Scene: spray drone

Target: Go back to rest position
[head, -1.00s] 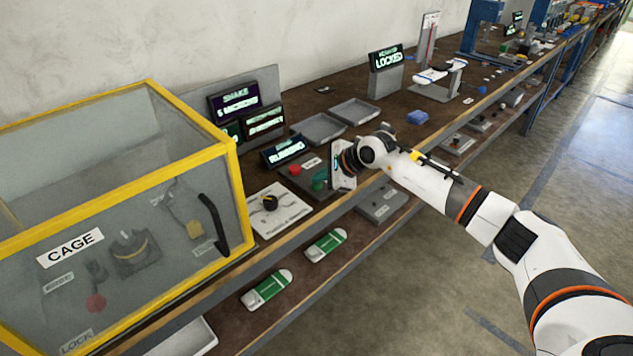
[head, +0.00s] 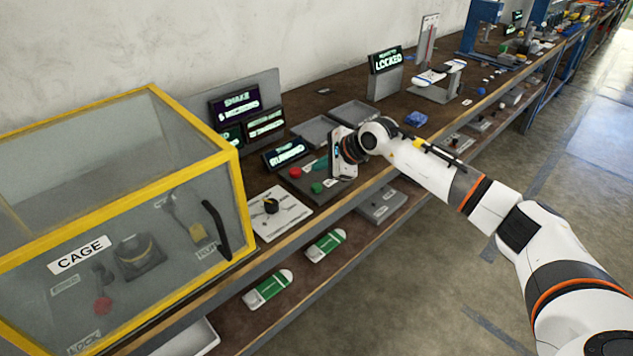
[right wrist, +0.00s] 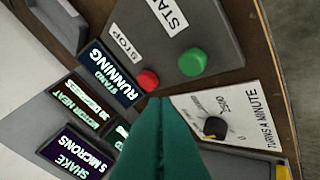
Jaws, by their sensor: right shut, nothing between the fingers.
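My right gripper (head: 319,168) is above the grey button panel, with its teal fingers shut and empty. In the right wrist view the fingers (right wrist: 158,110) are pressed together, apart from the buttons. The panel (right wrist: 215,25) carries a green button (right wrist: 193,62) beside a START label, partly cut off, and a red button (right wrist: 148,80) beside a STOP label. The head view also shows the green button (head: 316,188) and red button (head: 295,172). A stand display (head: 286,152) reads RUNNING. My left gripper is not in view.
A yellow-framed cage (head: 240,200) stands at left on the bench. A dial plate (head: 290,222) lies between it and the panel. Grey trays (head: 318,130) and a LOCKED display (head: 386,59) stand behind. The floor (head: 400,300) at right is clear.

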